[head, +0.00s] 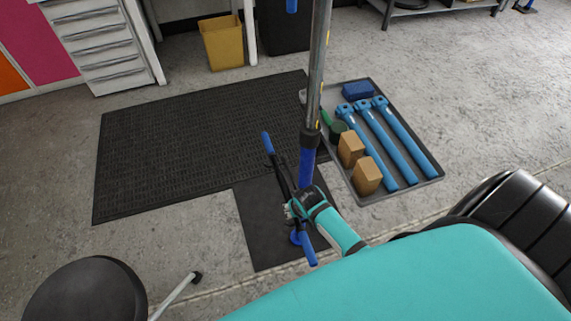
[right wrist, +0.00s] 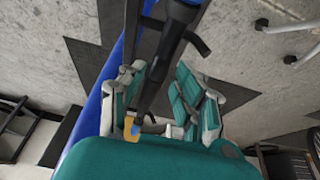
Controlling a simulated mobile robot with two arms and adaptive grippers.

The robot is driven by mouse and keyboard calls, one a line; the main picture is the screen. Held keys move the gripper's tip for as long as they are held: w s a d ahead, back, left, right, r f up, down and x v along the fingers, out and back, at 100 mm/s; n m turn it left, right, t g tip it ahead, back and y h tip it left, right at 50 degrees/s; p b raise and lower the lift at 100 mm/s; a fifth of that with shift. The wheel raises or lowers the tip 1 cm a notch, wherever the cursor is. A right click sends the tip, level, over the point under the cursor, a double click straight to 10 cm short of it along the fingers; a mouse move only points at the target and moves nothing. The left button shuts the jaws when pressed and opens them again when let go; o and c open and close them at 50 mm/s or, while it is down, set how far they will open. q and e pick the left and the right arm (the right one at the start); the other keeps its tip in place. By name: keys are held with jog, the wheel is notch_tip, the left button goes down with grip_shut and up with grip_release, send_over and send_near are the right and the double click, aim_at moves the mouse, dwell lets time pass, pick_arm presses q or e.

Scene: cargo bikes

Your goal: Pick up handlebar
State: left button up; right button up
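The handlebar (head: 279,172) is a thin black bar with blue grips at its ends, seen slanting over the small dark mat in the head view. My right gripper (head: 298,200) is at its middle. In the right wrist view the handlebar (right wrist: 168,60) runs between the teal fingers of my right gripper (right wrist: 160,92). The fingers stand apart on either side of the bar, with a gap visible on the right, so it looks open around it. Contact on the left is hard to tell. My left gripper is in neither view.
A grey upright post (head: 316,80) with a blue lower part stands right beside the handlebar. A tray (head: 374,198) with blue tubes (head: 392,142) and cardboard boxes (head: 367,175) lies to the right. A black round stool (head: 85,292) is at lower left. The large mat (head: 180,155) is clear.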

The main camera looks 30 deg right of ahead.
jog(key=x, duration=0.4)
jog(key=shift+b, duration=0.35)
jog(key=shift+r, duration=0.1)
grip_shut()
jog(key=shift+w, duration=0.1)
